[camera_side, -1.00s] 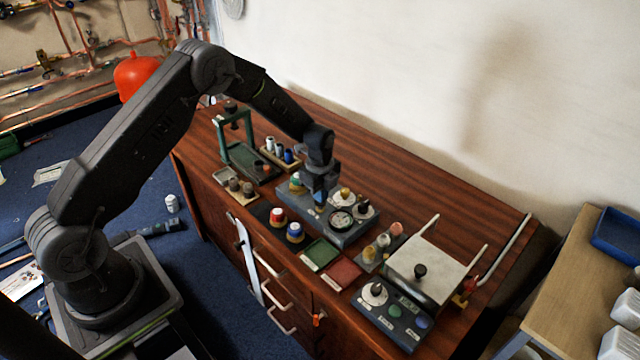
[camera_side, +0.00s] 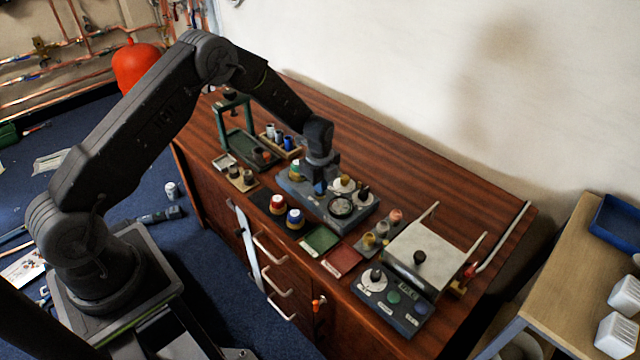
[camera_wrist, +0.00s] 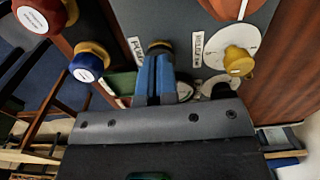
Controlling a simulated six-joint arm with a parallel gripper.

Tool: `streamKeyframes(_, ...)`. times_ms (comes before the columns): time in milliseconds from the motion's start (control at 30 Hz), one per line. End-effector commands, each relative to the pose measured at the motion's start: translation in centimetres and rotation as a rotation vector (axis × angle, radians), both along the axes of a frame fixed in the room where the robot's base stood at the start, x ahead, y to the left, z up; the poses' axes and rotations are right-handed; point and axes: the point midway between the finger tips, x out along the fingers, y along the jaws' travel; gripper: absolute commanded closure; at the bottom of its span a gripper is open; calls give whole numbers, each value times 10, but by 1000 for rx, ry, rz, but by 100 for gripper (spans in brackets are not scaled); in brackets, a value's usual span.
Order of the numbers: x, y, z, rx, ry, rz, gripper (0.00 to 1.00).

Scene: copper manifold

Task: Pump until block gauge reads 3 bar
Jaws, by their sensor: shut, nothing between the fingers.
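The grey block (camera_side: 362,221) sits on the wooden bench with a round dial gauge (camera_side: 341,207) on its top. The gauge's needle and reading are too small to make out in the side view. My gripper (camera_side: 320,189) is over the block, left of the gauge, with its fingers pointing down. In the wrist view its blue fingers (camera_wrist: 157,66) are together and empty. A dark-topped brass pump knob (camera_wrist: 160,46) shows at the fingertips beside a "PUMP" label; I cannot tell whether they touch. The gauge is largely hidden in the wrist view.
A yellow knob on a white dial (camera_wrist: 238,60) is near the fingers. A red-topped knob (camera_side: 278,204) and a blue-topped knob (camera_side: 295,219) stand in front of the block. Green (camera_side: 320,240) and red (camera_side: 342,260) pads lie to the right. A green press frame (camera_side: 220,124) stands behind left.

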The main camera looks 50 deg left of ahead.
Motion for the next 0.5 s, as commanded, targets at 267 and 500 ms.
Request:
streamKeyframes(267, 0, 0, 55, 0, -3, 0, 100)
streamKeyframes(500, 0, 0, 107, 0, -3, 0, 100)
